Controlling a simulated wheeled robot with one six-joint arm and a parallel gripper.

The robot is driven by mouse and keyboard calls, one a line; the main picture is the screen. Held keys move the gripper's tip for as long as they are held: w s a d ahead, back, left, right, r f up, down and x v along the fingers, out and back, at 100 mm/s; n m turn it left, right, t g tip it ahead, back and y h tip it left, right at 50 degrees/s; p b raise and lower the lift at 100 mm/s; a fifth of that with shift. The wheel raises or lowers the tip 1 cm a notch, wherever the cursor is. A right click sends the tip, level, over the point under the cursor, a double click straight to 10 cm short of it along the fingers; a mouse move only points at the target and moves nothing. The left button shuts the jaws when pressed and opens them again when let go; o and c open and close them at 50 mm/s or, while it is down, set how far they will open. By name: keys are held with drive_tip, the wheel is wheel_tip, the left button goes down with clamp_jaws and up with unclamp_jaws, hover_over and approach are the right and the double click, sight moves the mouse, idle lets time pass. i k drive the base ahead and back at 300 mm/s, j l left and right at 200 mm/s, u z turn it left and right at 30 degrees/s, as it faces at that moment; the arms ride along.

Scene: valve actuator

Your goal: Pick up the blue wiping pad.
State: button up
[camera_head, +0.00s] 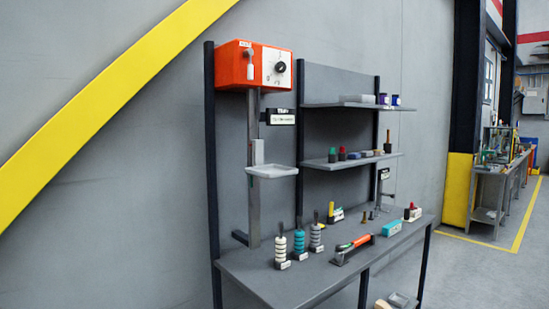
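A flat teal-blue block (391,228) with a small pale mark lies on the right part of the grey workbench (255,281). It looks like the blue wiping pad, but it is too small to be sure. A small dark blue item (354,155) also sits on the lower shelf. My gripper is not in view.
An orange-handled tool (353,244) lies left of the block, and a red-topped item (412,212) stands to its right. Stacked ring holders (299,245) stand further left. Two shelves (350,162) overhang the back. An orange box (238,66) is mounted above a white tray (271,171).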

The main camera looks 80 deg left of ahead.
sight(355, 156)
drive_tip(key=u, duration=2.1)
drive_tip(key=z, duration=3.65)
drive_tip(key=u, duration=3.65)
